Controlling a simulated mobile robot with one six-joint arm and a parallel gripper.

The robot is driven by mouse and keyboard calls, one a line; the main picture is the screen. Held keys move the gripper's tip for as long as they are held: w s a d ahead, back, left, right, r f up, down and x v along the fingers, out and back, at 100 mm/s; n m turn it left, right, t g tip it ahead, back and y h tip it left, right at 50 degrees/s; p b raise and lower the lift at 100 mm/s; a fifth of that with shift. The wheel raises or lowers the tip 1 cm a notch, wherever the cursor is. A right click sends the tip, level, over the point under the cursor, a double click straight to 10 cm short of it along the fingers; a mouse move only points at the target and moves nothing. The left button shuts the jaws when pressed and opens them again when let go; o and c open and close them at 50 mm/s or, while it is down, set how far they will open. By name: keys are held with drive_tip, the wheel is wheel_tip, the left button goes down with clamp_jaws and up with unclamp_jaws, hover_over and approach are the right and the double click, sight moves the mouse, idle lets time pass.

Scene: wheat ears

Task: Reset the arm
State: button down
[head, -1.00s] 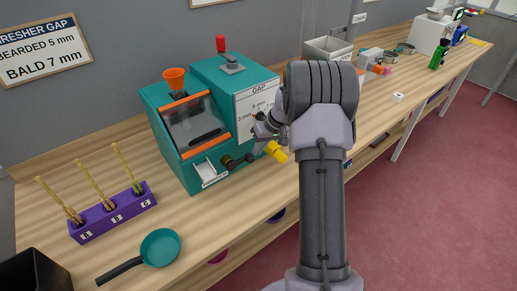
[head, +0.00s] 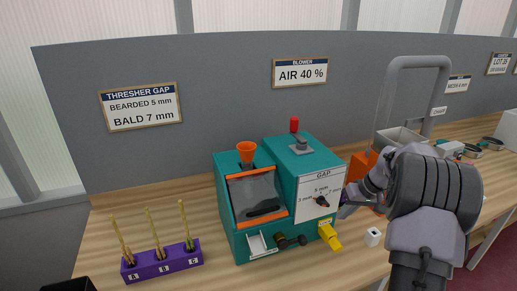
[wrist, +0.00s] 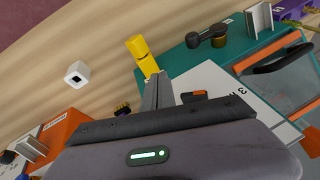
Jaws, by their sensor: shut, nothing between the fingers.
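My arm rises from the lower right of the head view, and my gripper (head: 347,203) is partly hidden by my own wrist. It is by the right side of the teal thresher (head: 243,235). In the wrist view the fingers of my gripper (wrist: 160,88) are together with nothing between them.
A purple rack (head: 162,262) holds three wheat ears on the left. An orange machine (head: 361,166) stands behind my gripper. A dark bin (head: 68,284) shows at lower left.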

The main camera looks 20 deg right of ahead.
drive_tip(key=s+a+r+b, duration=0.2)
drive_tip(key=a+r, duration=0.1)
drive_tip(key=a, duration=0.5)
drive_tip(key=s+a+r+b, duration=0.2)
drive_tip(key=a+r+b, duration=0.1)
drive_tip(key=a, duration=0.4)
drive_tip(key=s+a+r+b, duration=0.2)
drive_tip(key=a+r, duration=0.1)
drive_tip(key=a, duration=0.5)
drive_tip(key=s+a+f+m+t+b, duration=0.1)
drive_tip(key=s+a+f+b, duration=0.1)
drive_tip(key=s+a, duration=0.4)
drive_tip(key=s+a+f+m+b, duration=0.1)
drive_tip(key=s+a+f+b, duration=0.2)
drive_tip(key=s+a, duration=0.4)
drive_tip(key=s+f, duration=0.1)
drive_tip(key=s, duration=0.6)
drive_tip(key=shift+s+a+f+t, duration=0.15)
drive_tip(key=shift+a+f+t, duration=0.15)
drive_tip(key=shift+t, duration=0.1)
